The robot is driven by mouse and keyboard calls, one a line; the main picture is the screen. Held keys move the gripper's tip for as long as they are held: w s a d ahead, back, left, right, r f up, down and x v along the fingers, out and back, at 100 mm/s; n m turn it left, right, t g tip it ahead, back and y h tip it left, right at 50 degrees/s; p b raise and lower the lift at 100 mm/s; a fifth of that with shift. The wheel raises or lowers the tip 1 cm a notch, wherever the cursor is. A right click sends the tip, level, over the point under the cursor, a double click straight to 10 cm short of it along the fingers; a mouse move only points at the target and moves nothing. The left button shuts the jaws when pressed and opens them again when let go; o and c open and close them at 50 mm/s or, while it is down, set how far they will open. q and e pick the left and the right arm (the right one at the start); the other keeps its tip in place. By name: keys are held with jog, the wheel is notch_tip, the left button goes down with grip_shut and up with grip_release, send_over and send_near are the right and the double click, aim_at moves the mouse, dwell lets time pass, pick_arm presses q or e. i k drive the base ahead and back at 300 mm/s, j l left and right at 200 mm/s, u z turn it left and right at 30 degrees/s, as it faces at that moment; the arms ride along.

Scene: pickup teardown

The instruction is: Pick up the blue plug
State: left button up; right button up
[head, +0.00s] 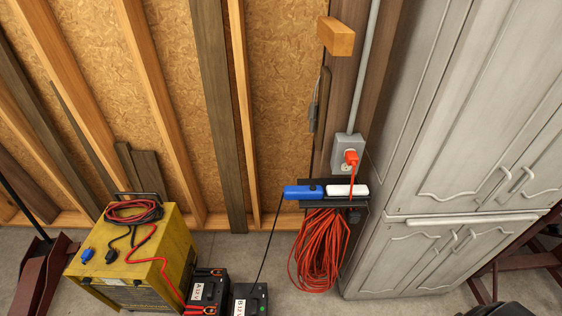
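A small blue plug-like piece (88,254) lies on top of the yellow box (150,249) at the lower left, close to dark and red cables. A larger, elongated blue object (299,192) lies on a small dark wall shelf (307,204) next to a white and red object (347,190). A thin black cord runs from near its left end down to a black box (252,298). I cannot tell for certain which blue piece is the plug. Neither of my grippers shows in the head view.
A coiled red cord (318,246) hangs under the shelf. A grey outlet box (347,153) holds an orange-red plug (351,158). Grey cabinets (440,130) stand at the right, a red metal stand (42,272) at the left. Another black box (206,288) stands beside the yellow box.

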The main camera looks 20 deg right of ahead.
aim_at(87, 254)
jog(key=z, duration=1.4)
jog(key=u, duration=2.6)
jog(key=i+j, duration=0.1)
